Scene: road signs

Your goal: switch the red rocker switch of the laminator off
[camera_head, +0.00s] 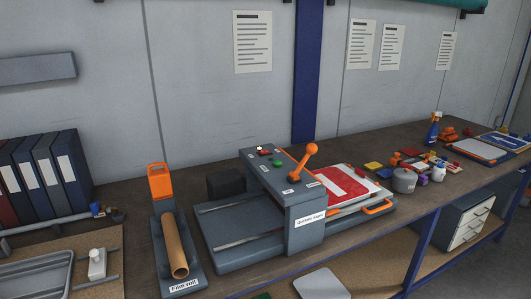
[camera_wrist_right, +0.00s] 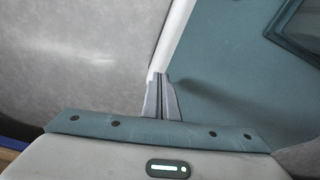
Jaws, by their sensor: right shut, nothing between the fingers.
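The laminator (camera_head: 236,222) is a dark grey-blue machine with a raised bridge, standing on the workbench in the middle of the head view. On the bridge top, near its far left end, a small red switch (camera_head: 265,152) sits in a dark surround. Its rocker position is too small to tell. A green button (camera_head: 277,163) and an orange lever (camera_head: 304,160) are beside it. My right gripper (camera_wrist_right: 160,77) is shut and empty in the right wrist view, and the switch does not show there. Neither gripper shows in the head view.
A film roll (camera_head: 175,246) in its holder stands left of the laminator. A red-and-white sign (camera_head: 346,186) lies at its right side. Small pots and a grey jar (camera_head: 404,181) are further right. The right wrist view shows a teal surface (camera_wrist_right: 225,75) with a white edge, beside grey.

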